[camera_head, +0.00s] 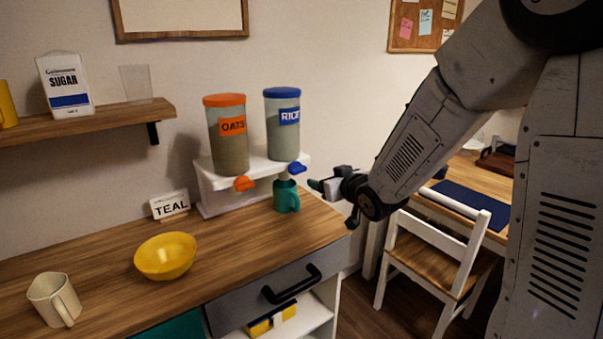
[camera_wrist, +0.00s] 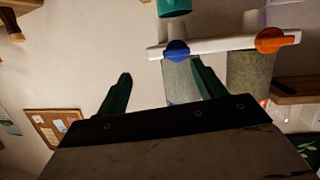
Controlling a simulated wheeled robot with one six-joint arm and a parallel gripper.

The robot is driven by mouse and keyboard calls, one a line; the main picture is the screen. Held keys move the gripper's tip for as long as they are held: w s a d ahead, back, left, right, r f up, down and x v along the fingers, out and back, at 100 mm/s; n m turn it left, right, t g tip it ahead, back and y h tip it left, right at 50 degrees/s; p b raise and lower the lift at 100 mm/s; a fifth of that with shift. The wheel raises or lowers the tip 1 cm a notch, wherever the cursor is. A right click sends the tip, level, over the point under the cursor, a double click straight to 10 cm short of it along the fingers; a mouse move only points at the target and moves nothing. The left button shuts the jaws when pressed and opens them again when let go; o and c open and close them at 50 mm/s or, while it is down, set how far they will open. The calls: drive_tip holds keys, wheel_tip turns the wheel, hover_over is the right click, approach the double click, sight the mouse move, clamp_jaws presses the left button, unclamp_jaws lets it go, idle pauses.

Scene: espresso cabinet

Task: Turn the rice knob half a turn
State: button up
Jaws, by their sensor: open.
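The rice dispenser (camera_head: 283,135) is a clear canister with a blue lid and a blue RICE label, standing on a white stand (camera_head: 258,166). Its blue knob (camera_head: 297,168) is at the front below the canister. The wrist view, which is upside down, also shows the blue knob (camera_wrist: 176,50). A teal mug (camera_head: 283,197) stands on the counter below the knob. My gripper (camera_head: 322,185) is open and empty, just right of the knob and mug, apart from both. In the wrist view, the knob appears between the fingers, nearer the right one.
The oats dispenser (camera_head: 229,150) with its orange knob (camera_head: 244,184) stands left of the rice. A drawer handle (camera_head: 292,284) juts out in front. A chair (camera_head: 440,250) stands right.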

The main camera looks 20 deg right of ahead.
sight(300, 171)
drive_tip(key=w+a+t+y, duration=0.1)
drive_tip(key=w, duration=0.2)
drive_tip(key=w+a+f+y, duration=0.1)
drive_tip(key=w, duration=0.2)
drive_tip(key=w+a+n+t+y, duration=0.1)
drive_tip(key=w+a, duration=0.1)
drive_tip(key=w, duration=0.1)
drive_tip(key=shift+w+a+f+t, duration=0.1)
drive_tip(key=shift+w+f+t, duration=0.2)
drive_tip(key=shift+w+f, duration=0.05)
drive_tip(key=c, duration=1)
